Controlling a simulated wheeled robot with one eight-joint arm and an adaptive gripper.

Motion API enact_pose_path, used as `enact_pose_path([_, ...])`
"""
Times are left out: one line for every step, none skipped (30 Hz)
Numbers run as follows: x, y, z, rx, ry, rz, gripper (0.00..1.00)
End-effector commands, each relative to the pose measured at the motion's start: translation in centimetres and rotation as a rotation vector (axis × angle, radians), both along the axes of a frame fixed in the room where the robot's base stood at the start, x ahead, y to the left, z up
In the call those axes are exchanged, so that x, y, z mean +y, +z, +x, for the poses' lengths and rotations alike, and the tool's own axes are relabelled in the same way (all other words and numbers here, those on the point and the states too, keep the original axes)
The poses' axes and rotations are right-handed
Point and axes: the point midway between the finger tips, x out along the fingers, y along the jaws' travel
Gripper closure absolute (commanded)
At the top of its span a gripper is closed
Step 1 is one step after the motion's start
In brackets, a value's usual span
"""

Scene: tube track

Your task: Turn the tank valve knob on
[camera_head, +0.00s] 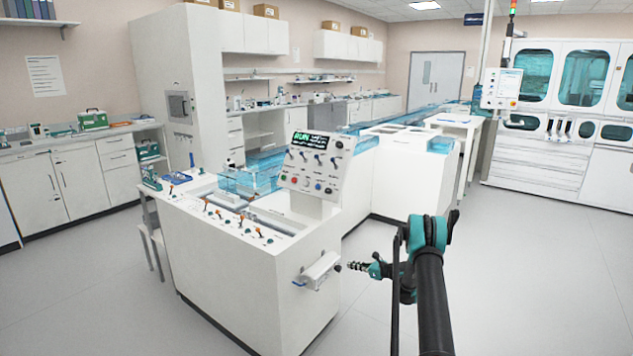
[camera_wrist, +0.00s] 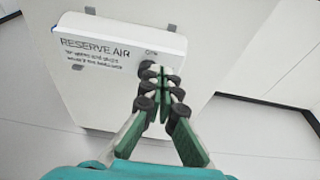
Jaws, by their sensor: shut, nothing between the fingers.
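My gripper (camera_head: 358,266) points left toward a white box (camera_head: 318,268) on the side of the white console. Its fingertips look close to the box's right end. In the wrist view the gripper (camera_wrist: 163,76) is shut and empty, with green and dark fingers together. The box (camera_wrist: 95,55) fills the upper left there and reads "RESERVE AIR" above smaller, unclear print. The fingers cover the right part of its face. I cannot tell whether the fingers touch the box.
The console (camera_head: 230,270) has several small levers on top and a tilted control panel (camera_head: 317,165) with a lit display. A blue clear-walled channel (camera_head: 255,172) runs behind it. Grey floor (camera_head: 530,270) is open at the right. A large machine (camera_head: 570,120) stands at the back right.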

Motion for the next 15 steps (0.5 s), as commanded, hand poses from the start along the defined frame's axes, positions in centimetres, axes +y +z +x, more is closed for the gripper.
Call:
enact_pose_path([-0.5, 0.0, -0.3, 0.000, -0.001, 0.000, 1.00])
enact_pose_path([-0.7, 0.0, -0.5, 0.000, -0.001, 0.000, 1.00])
enact_pose_path([-1.1, 0.0, -0.8, 0.000, 0.000, 0.000, 1.00])
enact_pose_path([-1.4, 0.0, -1.0, 0.000, 0.000, 0.000, 1.00])
enact_pose_path([-1.6, 0.0, -1.1, 0.000, 0.000, 0.000, 1.00])
enact_pose_path([-1.8, 0.0, -1.3, 0.000, 0.000, 0.000, 1.00])
enact_pose_path([-1.8, 0.0, -1.4, 0.000, 0.000, 0.000, 1.00])
enact_pose_path([-1.9, 0.0, -1.4, 0.000, 0.000, 0.000, 1.00])
enact_pose_path([-1.9, 0.0, -1.4, -0.001, 0.000, -0.001, 1.00])
enact_pose_path([-1.9, 0.0, -1.4, -0.001, 0.001, 0.000, 1.00])
enact_pose_path([-1.9, 0.0, -1.4, -0.001, 0.001, 0.000, 1.00])
enact_pose_path([-1.9, 0.0, -1.4, -0.001, 0.001, 0.000, 1.00])
enact_pose_path([-1.9, 0.0, -1.4, -0.001, 0.001, 0.000, 1.00])
enact_pose_path([-1.9, 0.0, -1.4, -0.001, 0.001, 0.000, 1.00])
enact_pose_path([-1.9, 0.0, -1.4, -0.001, 0.001, 0.000, 1.00])
